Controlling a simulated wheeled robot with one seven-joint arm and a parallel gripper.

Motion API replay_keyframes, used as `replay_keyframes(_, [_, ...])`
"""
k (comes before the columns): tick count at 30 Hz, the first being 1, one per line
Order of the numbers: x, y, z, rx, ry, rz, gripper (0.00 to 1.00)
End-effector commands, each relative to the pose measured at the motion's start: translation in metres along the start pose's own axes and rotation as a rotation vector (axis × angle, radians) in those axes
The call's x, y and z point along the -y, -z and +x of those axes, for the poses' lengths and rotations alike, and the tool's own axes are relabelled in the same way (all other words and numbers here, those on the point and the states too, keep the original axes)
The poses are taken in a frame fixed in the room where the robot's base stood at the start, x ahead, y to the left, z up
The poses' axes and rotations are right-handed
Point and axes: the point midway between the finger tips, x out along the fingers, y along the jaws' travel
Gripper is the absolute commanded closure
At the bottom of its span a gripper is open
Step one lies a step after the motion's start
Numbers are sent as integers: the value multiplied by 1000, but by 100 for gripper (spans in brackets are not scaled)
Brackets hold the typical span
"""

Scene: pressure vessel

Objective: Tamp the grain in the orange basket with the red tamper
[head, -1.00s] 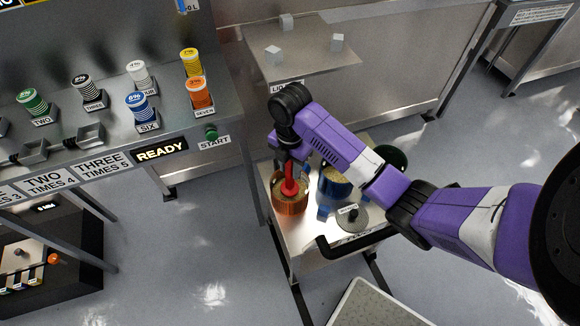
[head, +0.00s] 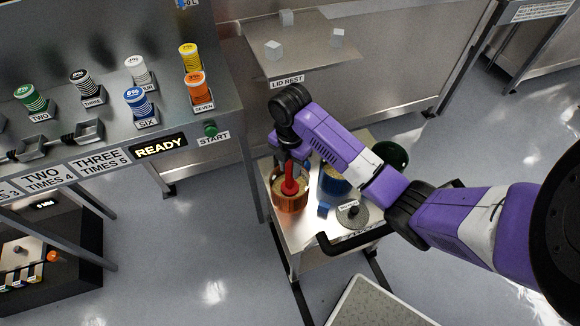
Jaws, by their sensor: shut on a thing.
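The orange basket (head: 291,202) stands on the small metal cart (head: 300,236), with tan grain showing inside its rim. The red tamper (head: 290,185) is upright inside the basket, its lower end at the grain. Whether it presses on the grain I cannot tell. My gripper (head: 289,166) is above the basket, shut on the top of the tamper. The fingertips are mostly hidden by the wrist and the tamper.
A blue container (head: 334,182) with grain stands right of the basket, partly behind my arm. A grey round lid with a knob (head: 352,215) lies in front of it. A dark green container (head: 392,154) is at the back right. The counter (head: 120,125) with coloured cups is at left.

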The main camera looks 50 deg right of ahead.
Motion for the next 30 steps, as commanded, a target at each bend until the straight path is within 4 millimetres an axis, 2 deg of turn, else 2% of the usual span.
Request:
replay_keyframes(1, [0, 0, -10, 0, -2, 0, 100])
replay_keyframes(4, [0, 0, -18, 0, -2, 0, 100])
replay_keyframes(14, [0, 0, -18, 1, -1, 0, 100])
replay_keyframes(20, [0, 0, -12, 0, 0, 0, 100])
replay_keyframes(30, [0, 0, 10, 1, -1, -1, 100])
